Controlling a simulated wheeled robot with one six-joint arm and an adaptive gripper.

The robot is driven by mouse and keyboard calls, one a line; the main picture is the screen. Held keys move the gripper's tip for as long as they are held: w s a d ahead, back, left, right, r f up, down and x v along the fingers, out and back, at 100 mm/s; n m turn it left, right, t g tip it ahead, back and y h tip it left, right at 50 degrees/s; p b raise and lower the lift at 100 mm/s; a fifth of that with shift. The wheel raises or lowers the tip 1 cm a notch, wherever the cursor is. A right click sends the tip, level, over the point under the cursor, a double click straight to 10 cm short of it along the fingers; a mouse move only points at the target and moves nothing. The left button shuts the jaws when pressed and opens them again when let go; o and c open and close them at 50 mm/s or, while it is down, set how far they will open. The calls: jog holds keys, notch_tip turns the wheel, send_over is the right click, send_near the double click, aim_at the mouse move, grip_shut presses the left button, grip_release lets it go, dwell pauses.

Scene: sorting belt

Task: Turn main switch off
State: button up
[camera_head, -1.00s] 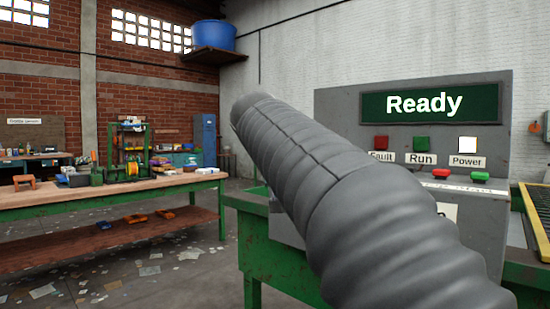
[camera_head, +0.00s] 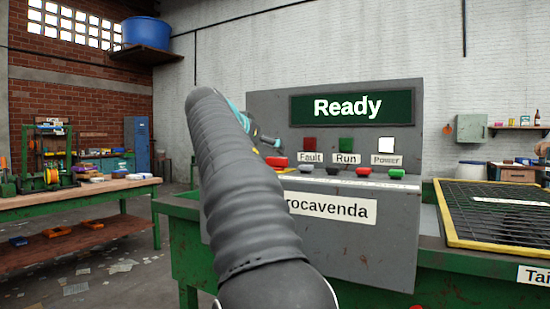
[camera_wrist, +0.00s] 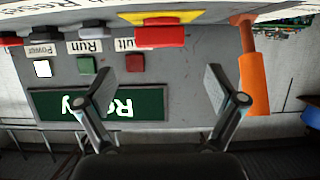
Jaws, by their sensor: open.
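The grey control panel (camera_head: 400,235) carries a lit "Ready" display (camera_head: 351,107). In the wrist view, which is upside down, a lever with an orange handle (camera_wrist: 253,82) sits at the panel's side edge. No label on it is readable, but it looks like the main switch. My gripper (camera_wrist: 157,82) is open and empty, with its fingers in front of the panel. The lever is to the right of the right finger in that view, apart from it.
A red button (camera_wrist: 158,36) on a yellow plate is close to the fingers. Fault, Run and Power lamps (camera_head: 346,145) and several small buttons (camera_head: 397,174) are on the panel. A yellow-framed mesh (camera_head: 500,212) is at right, a workbench (camera_head: 90,195) at left.

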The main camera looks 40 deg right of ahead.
aim_at(276, 168)
jog(key=x, duration=0.7)
jog(key=shift+r, duration=0.1)
jog(key=shift+c, duration=0.3)
jog(key=shift+a, duration=0.1)
jog(key=c, duration=1.1)
